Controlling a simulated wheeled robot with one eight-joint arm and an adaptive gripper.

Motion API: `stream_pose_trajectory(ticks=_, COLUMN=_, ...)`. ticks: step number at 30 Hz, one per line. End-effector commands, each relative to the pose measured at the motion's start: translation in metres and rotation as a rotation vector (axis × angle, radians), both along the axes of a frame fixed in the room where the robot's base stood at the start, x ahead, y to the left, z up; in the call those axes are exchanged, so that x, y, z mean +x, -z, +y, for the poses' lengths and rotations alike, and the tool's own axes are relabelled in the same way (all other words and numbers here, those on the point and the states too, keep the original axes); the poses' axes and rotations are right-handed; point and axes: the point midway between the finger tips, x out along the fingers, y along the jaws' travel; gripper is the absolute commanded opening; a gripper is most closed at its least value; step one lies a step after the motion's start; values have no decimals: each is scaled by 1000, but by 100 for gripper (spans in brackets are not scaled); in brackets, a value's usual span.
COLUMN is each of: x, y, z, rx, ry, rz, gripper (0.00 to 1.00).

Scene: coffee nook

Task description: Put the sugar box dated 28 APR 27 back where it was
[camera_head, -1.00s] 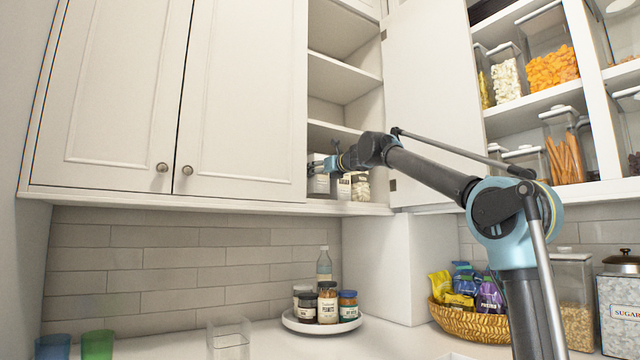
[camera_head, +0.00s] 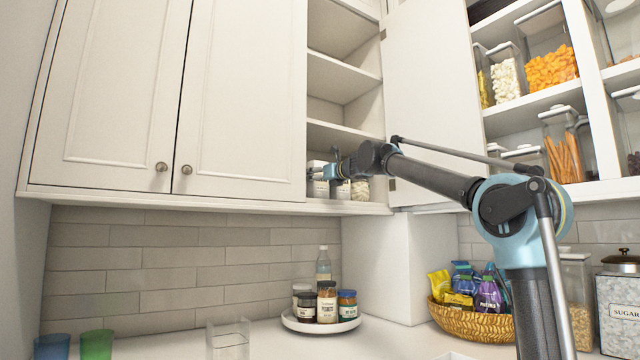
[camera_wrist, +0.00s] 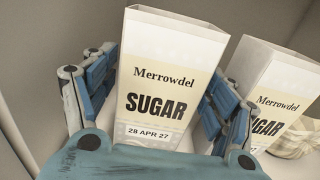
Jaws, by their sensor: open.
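The sugar box dated 28 APR 27 (camera_wrist: 160,88) stands in the middle of the wrist view, its label facing me. My gripper (camera_wrist: 160,75) is open, with one blue finger on each side of this box; I cannot tell whether either finger touches it. A second Merrowdel sugar box (camera_wrist: 272,100) stands close on the right, its date not readable. In the head view my gripper (camera_head: 329,174) is inside the open cabinet at the lowest shelf (camera_head: 345,207), partly covering the white boxes there.
A pale ribbed item (camera_wrist: 293,143) lies right of the second box. The open cabinet door (camera_head: 432,100) stands right of my gripper, near my arm. Below are a round tray (camera_head: 322,328) with jars and a basket (camera_head: 470,321) of packets. Upper cabinet shelves are empty.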

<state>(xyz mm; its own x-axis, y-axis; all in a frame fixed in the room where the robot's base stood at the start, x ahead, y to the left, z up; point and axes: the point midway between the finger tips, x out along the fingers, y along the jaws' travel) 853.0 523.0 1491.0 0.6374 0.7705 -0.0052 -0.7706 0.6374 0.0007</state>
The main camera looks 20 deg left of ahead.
Motion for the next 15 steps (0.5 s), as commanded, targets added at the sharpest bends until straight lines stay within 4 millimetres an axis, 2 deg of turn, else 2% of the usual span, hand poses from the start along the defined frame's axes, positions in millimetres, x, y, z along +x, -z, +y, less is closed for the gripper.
stream_pose_trajectory(ticks=7, x=-5, y=-2, z=-5, rx=0, ry=-1, rz=0, gripper=78)
stream_pose_trajectory(ticks=15, x=-29, y=-2, z=-33, rx=0, ry=0, rz=0, gripper=78)
